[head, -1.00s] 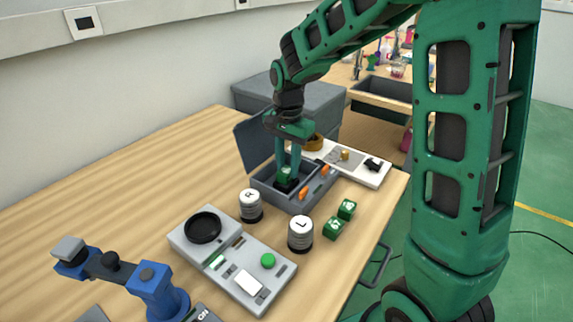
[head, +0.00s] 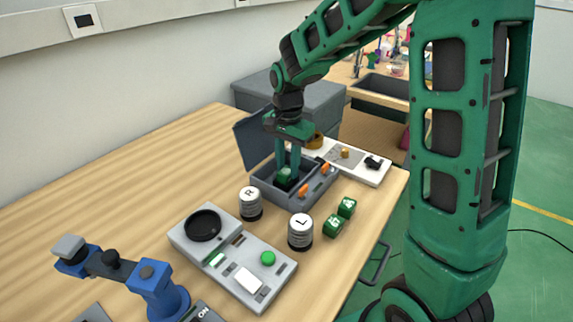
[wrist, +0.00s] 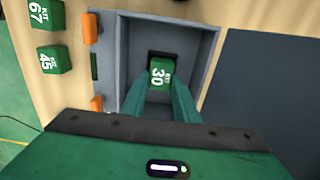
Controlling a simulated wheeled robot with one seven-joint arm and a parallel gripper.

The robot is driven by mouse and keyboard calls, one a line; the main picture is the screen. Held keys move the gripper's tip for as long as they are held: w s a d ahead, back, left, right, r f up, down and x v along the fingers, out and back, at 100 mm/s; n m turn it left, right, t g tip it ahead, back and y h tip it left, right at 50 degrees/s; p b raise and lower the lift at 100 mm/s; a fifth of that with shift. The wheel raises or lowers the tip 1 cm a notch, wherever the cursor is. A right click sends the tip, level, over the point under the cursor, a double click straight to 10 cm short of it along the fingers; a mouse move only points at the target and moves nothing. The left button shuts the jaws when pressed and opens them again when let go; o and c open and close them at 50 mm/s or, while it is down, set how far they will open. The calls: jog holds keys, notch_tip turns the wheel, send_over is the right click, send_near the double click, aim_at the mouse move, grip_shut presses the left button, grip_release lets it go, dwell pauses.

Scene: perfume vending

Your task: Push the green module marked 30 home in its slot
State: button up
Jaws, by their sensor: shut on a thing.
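The green module marked 30 (wrist: 160,75) stands inside the grey box, at a dark slot in its floor. It also shows in the head view (head: 285,174). My gripper (head: 288,172) reaches down into the box and is shut on the module. In the wrist view the two green fingers (wrist: 160,94) lie on either side of it. The grey box (wrist: 209,50) has its lid (head: 254,142) standing open. The slot's depth and the module's lower part are hidden.
Two green modules, KIT 45 (wrist: 56,60) and KIT 67 (wrist: 46,17), stand outside the box. Orange latches (wrist: 90,27) are on its front wall. Cylinders marked R (head: 250,204) and L (head: 300,232) and a grey device (head: 235,275) stand nearer. Bare table lies to the left.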

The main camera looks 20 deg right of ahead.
jog(key=shift+f, duration=0.5)
dwell(0.3)
